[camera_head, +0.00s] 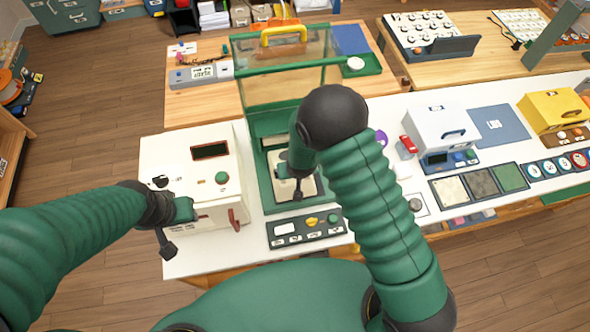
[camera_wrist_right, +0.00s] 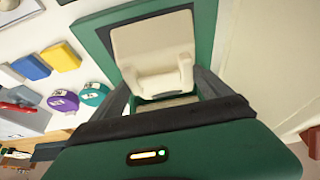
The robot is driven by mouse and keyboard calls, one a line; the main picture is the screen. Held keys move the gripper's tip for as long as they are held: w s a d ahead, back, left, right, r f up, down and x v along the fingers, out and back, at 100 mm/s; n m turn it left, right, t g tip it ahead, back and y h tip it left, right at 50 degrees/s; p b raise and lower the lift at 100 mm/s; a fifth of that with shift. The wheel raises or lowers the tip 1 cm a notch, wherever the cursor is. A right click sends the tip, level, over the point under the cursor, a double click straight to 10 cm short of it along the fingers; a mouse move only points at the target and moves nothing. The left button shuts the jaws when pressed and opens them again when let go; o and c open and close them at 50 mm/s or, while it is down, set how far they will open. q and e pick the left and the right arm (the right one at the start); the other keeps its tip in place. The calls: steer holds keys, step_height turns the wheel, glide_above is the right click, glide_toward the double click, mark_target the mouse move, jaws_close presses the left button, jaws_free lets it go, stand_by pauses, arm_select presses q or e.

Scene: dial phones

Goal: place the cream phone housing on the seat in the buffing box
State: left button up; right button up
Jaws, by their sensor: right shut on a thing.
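The cream phone housing (camera_wrist_right: 155,45) is between the fingers of my right gripper (camera_wrist_right: 165,95) in the right wrist view. In the head view the housing (camera_head: 306,187) shows partly under the same gripper (camera_head: 298,190), inside the green-framed buffing box (camera_head: 262,185). The gripper is shut on it. The box has clear upper panels and an open front. The seat is hidden, and I cannot tell whether the housing touches it. My left gripper (camera_head: 168,240) hangs in front of a cream machine at the left; its finger gap is unclear.
The cream machine (camera_head: 165,160) with a dark display stands left of the box. A control panel (camera_head: 305,228) with a yellow button lies in front of the box. To the right are a white box (camera_head: 440,125), a blue mat (camera_head: 498,126) and a tray of coloured pads (camera_head: 480,183).

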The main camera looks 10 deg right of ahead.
steer(key=o, duration=1.7)
steer(key=shift+w+d+f, duration=0.15)
steer(key=shift+w, duration=0.1)
steer(key=shift+o, duration=0.7)
steer(key=shift+d, duration=0.3)
steer(key=shift+s+d, duration=0.1)
steer(key=shift+d, duration=0.15)
steer(key=shift+s+d, duration=0.1)
steer(key=shift+d, duration=0.15)
steer(key=shift+s+d+r, duration=0.1)
steer(key=shift+r, duration=0.15)
steer(key=a+v, duration=0.1)
steer(key=v, duration=1.1)
arm_select(q)
steer(key=shift+w+d+f+b, duration=0.2)
steer(key=shift+d+f+b, duration=0.15)
steer(key=shift+d, duration=0.25)
arm_select(e)
steer(key=s+d+r+g, duration=0.1)
steer(key=s+d+r, duration=0.5)
steer(key=s+d, duration=0.3)
steer(key=shift+s+d+r+g, duration=0.3)
steer(key=shift+s+r+g, duration=0.1)
steer(key=shift+s, duration=0.55)
